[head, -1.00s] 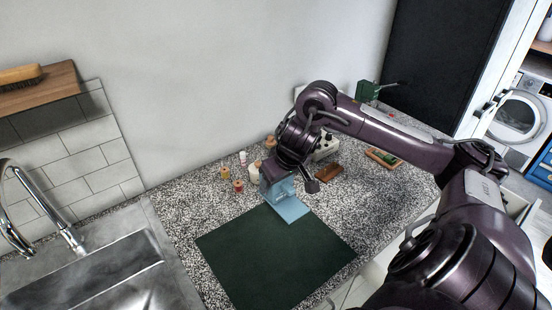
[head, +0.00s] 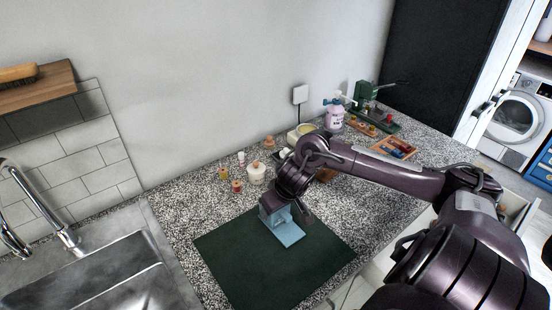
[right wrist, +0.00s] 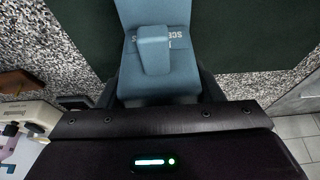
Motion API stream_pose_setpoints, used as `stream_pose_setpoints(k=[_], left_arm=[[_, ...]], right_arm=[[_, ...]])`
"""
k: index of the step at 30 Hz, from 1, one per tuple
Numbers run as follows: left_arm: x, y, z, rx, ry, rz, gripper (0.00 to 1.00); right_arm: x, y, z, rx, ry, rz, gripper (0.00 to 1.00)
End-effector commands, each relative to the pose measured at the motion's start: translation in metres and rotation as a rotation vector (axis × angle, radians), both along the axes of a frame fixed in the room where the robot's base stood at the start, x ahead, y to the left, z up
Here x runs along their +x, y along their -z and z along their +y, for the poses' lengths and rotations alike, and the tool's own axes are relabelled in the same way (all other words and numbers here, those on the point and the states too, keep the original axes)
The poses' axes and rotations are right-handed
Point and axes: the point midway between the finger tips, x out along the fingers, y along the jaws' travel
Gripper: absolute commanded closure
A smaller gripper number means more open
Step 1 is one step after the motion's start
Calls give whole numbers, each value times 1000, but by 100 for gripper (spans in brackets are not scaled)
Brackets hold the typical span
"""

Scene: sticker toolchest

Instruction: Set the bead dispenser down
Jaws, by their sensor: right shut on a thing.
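The bead dispenser (head: 285,228) is a light blue, angular piece with a flat flap. It is over the far right part of the dark green mat (head: 250,265); I cannot tell whether its base touches the mat. In the right wrist view the dispenser (right wrist: 158,75) shows a raised lever and partly covered lettering, between my fingers. My right gripper (head: 289,208) points down and is shut on the dispenser, mostly hidden by my own wrist in the head view. My left gripper is not in view.
A white jar (head: 256,173) and several small bottles stand behind the mat. A pump bottle (head: 333,115), a green press (head: 366,96) and a wooden tray (head: 394,147) are farther right. The sink (head: 100,275) is at left. The near part of the mat is clear.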

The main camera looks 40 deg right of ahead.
Motion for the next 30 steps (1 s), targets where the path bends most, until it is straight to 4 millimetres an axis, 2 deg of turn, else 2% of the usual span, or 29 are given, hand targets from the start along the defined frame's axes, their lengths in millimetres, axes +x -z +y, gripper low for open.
stream_pose_setpoints(k=[4,5,9,20,23,30], left_arm=[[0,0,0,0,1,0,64],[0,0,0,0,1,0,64],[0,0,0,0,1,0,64],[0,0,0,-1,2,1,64],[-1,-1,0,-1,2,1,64],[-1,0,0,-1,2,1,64]], right_arm=[[1,2,0,1,0,-3,78],[0,3,0,0,0,0,36],[0,3,0,0,0,0,18],[0,-2,0,-1,-1,-1,18],[-4,-14,0,-2,-2,-3,18],[-26,-61,2,-8,-4,3,18]])
